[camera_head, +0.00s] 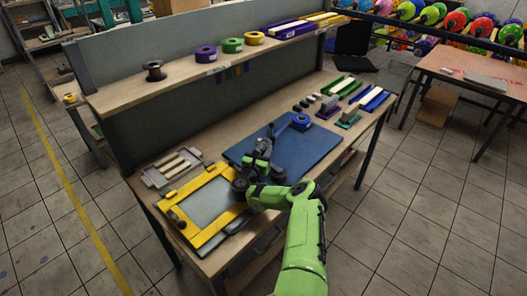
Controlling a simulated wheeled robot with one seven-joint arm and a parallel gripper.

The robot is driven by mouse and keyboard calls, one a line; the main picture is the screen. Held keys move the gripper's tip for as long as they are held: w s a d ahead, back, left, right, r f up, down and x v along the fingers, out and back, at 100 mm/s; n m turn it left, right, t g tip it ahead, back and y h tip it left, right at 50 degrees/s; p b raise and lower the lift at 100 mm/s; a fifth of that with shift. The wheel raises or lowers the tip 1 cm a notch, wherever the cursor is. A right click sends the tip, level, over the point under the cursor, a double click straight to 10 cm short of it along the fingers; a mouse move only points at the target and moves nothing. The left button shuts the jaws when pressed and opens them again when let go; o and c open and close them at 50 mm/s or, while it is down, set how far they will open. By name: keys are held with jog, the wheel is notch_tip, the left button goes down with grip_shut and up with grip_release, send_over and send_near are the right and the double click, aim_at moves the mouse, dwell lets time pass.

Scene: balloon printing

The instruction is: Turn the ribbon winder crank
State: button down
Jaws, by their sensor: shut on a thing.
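The ribbon winder, with a blue ribbon roll (301,122) at its right end, stands on the blue mat (318,152) on the workbench. The winder's crank side faces my gripper and is mostly hidden by it. My gripper (268,139) reaches over the mat from the front and is shut at the dark crank at the winder's left side. The crank handle between the fingers is too small and dark to make out clearly.
A yellow screen frame (203,240) lies at the bench's front left, close to my wrist. A grey tray (156,178) with pale strips sits behind it. Squeegees (372,99) and small blocks stand at the right. A shelf (150,92) with ribbon rolls overhangs the back.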

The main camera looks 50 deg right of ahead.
jog(key=shift+s+d+f, duration=0.1)
jog(key=shift+s+f, duration=0.1)
jog(key=shift+f, duration=0.05)
jog(key=c, duration=1.3)
grip_release()
jog(key=o, duration=0.3)
jog(key=shift+r, duration=0.15)
